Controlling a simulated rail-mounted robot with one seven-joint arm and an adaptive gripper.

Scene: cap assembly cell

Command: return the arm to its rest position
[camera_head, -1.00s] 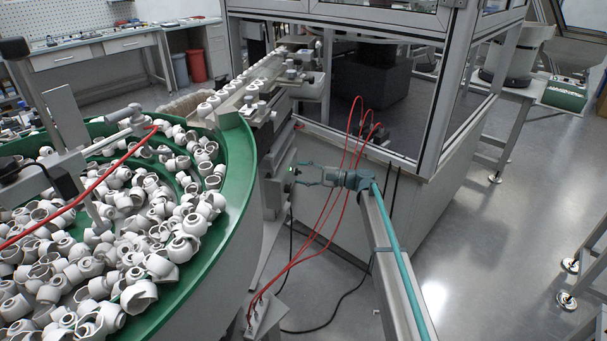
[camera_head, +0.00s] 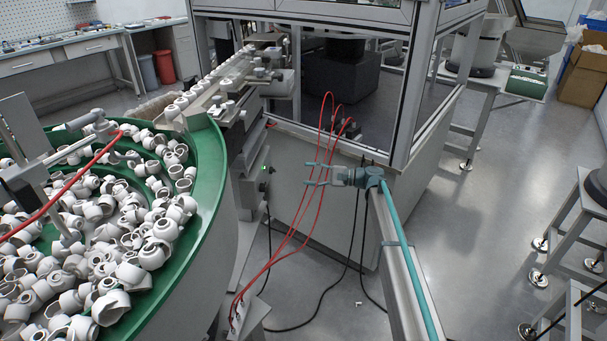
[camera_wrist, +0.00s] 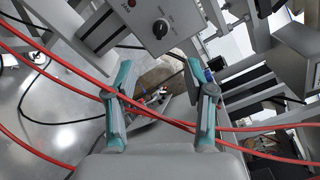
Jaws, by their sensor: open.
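My gripper (camera_head: 306,174) has teal fingers and is open and empty. In the head view it points left, in front of the grey cabinet base, with thin red hoses passing across the finger area. My arm (camera_head: 401,270) runs from it down to the bottom edge. In the wrist view, my gripper (camera_wrist: 158,80) has its two fingers spread apart with nothing held. Red hoses (camera_wrist: 70,68) cross the view by the fingers; I cannot tell whether they touch. A grey control box (camera_wrist: 148,22) with a black knob shows beyond the fingers.
A green bowl feeder (camera_head: 205,215) full of white caps stands at left, with a feed rail (camera_head: 215,92) running back from it. The framed glass cabinet (camera_head: 325,222) is behind my gripper. Open floor (camera_head: 475,240) lies right of my arm.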

